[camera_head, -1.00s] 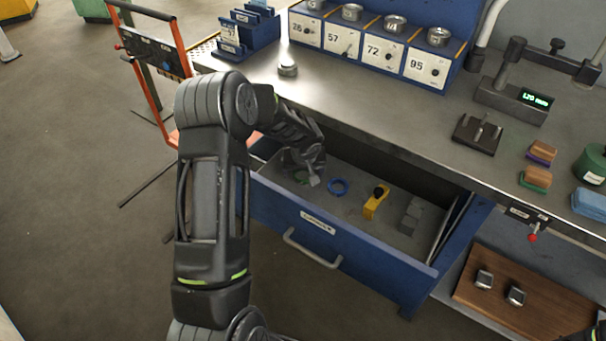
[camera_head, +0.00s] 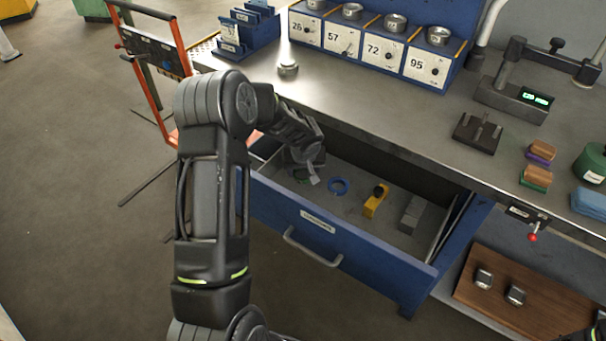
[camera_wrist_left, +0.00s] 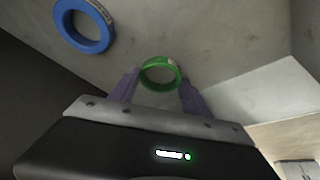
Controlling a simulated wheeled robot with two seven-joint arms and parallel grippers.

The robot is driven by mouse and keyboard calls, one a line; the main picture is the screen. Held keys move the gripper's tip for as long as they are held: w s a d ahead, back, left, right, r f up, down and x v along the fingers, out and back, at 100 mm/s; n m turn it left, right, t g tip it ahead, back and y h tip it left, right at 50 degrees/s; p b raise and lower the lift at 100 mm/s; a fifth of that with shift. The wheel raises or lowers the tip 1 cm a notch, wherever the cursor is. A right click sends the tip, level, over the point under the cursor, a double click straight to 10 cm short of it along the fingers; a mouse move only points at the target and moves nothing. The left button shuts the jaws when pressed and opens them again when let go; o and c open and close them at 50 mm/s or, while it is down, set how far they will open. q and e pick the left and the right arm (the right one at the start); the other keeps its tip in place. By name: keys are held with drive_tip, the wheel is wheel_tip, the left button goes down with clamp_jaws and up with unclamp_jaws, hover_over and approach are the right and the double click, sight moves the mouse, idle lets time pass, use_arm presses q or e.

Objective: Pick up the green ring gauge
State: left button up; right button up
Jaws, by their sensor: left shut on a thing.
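The green ring gauge (camera_wrist_left: 160,74) is between the two fingers of my left gripper (camera_wrist_left: 158,90) in the left wrist view, and the fingers are shut on it. In the head view this gripper (camera_head: 306,178) reaches down into the left part of the open drawer (camera_head: 318,224), and only a bit of the green ring shows there. My right gripper cannot be made out.
A yellow tool with a black knob (camera_head: 376,201) and grey blocks (camera_head: 411,216) lie further right in the drawer. The workbench edge (camera_head: 400,149) overhangs the drawer's back. A small metal weight (camera_head: 288,68) stands on the bench above the arm.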

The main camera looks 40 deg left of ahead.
use_arm(q)
drive_tip(key=c, duration=0.7)
drive_tip(key=shift+r, duration=0.1)
wheel_tip(320, 180, up, 10)
idle(0.3)
idle(0.4)
drive_tip(key=s+d+r+m+h, duration=0.1)
drive_tip(key=d+m, duration=0.1)
drive_tip(key=d, duration=0.5)
drive_tip(key=s+d+r+m+h, duration=0.1)
drive_tip(key=s+d+r+m, duration=0.1)
drive_tip(key=d, duration=0.6)
drive_tip(key=s+d+r+m+t, duration=0.1)
drive_tip(key=d+m, duration=0.2)
drive_tip(key=d, duration=0.5)
drive_tip(key=shift+s+r+m+h, duration=0.15)
drive_tip(key=shift+r+m+h, duration=0.25)
